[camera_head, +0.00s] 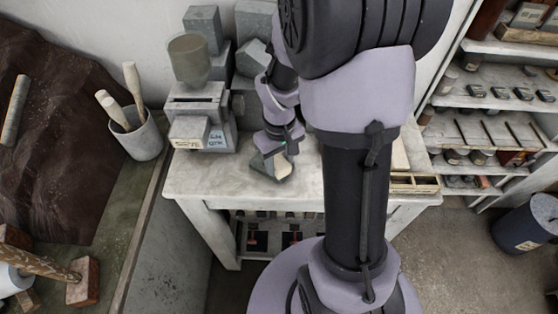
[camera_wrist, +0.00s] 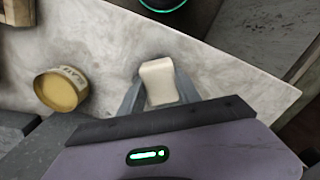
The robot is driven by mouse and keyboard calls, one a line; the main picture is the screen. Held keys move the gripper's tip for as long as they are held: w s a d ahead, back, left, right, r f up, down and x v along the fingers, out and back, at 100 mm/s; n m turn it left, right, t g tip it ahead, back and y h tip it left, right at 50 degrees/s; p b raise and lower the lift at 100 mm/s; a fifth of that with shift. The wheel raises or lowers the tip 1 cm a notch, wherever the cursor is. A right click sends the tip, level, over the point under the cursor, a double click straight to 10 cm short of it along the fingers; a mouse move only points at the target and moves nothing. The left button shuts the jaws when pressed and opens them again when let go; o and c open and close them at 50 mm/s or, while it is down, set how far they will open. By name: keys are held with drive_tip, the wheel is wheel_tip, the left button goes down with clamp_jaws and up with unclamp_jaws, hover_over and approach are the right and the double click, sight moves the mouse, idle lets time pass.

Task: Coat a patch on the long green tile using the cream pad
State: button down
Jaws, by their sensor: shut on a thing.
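The cream pad (camera_wrist: 158,82) is a small pale block held between the two grey fingers of my gripper (camera_wrist: 158,92) in the wrist view. The gripper is shut on it. In the head view my gripper (camera_head: 271,166) is low over the white worktable (camera_head: 215,182), with a pale face of the pad (camera_head: 284,168) showing beside the fingers. I cannot tell whether the pad touches the surface. I cannot make out the long green tile in either view; my arm hides part of the table.
A round tan tin (camera_wrist: 62,90) stands left of the pad. A grey boxy device (camera_head: 200,112) and grey blocks (camera_head: 203,28) crowd the table's back left. A shallow wooden tray (camera_head: 415,183) lies at the right. A pot of tools (camera_head: 138,135) stands on the left bench.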

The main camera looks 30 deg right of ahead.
drive_tip(key=shift+f+b, duration=0.5)
drive_tip(key=shift+f, duration=0.15)
drive_tip(key=shift+s+r, duration=0.1)
drive_tip(key=shift+s, duration=0.85)
drive_tip(key=shift+w, duration=1.9)
drive_tip(key=shift+s+r, duration=0.1)
